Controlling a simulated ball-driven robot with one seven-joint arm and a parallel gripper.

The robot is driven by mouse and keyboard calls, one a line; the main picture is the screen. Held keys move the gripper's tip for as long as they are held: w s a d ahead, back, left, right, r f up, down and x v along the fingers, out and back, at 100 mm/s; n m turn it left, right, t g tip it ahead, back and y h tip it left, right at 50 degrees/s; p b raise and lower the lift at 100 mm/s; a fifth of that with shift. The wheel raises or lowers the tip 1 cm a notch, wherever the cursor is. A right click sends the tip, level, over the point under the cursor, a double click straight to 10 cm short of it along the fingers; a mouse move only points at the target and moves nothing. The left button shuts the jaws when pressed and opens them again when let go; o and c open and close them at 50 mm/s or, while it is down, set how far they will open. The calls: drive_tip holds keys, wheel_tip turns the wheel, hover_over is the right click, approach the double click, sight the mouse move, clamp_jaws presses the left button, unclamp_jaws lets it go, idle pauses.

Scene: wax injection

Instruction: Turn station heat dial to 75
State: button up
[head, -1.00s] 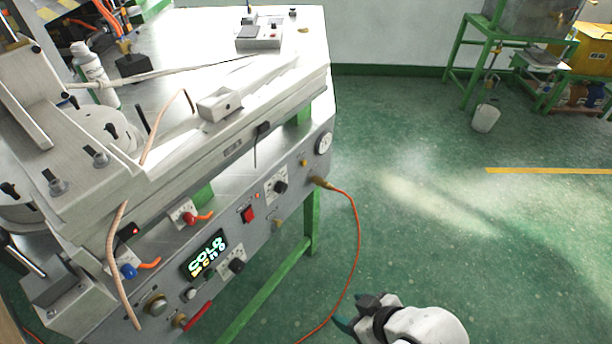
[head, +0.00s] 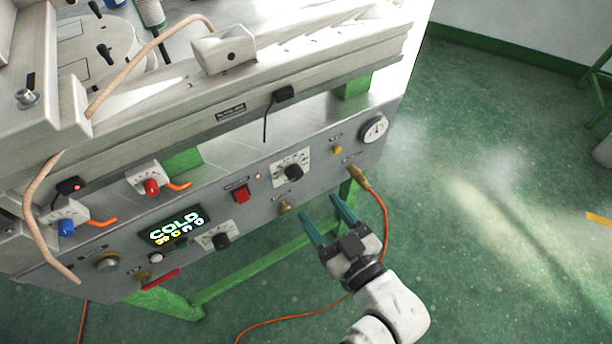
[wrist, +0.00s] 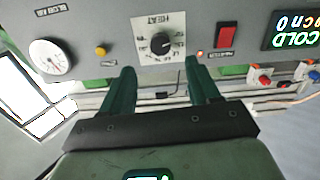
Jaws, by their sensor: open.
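The heat dial is a black knob on a white scale plate on the grey front panel; it shows in the head view (head: 293,172) and, marked HEAT, in the wrist view (wrist: 160,43). The knob's exact setting is too small to read. My gripper (head: 320,206) is open and empty, in front of the panel, below and right of the dial. In the wrist view the two green fingers (wrist: 160,66) point at the panel, with the knob between their lines and apart from both. The station display (head: 175,228) reads COLD.
A red switch (head: 241,194) sits left of the dial, a pressure gauge (head: 374,129) and a small yellow button (head: 337,149) to its right. A second black knob (head: 221,241) is beside the display. An orange hose (head: 384,215) leaves a brass fitting near my gripper.

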sight(297, 177)
drive_tip(key=x, duration=0.8)
drive_tip(key=shift+w+p, duration=0.1)
drive_tip(key=shift+p, duration=0.2)
drive_tip(key=c, duration=1)
drive_tip(key=shift+c, duration=0.2)
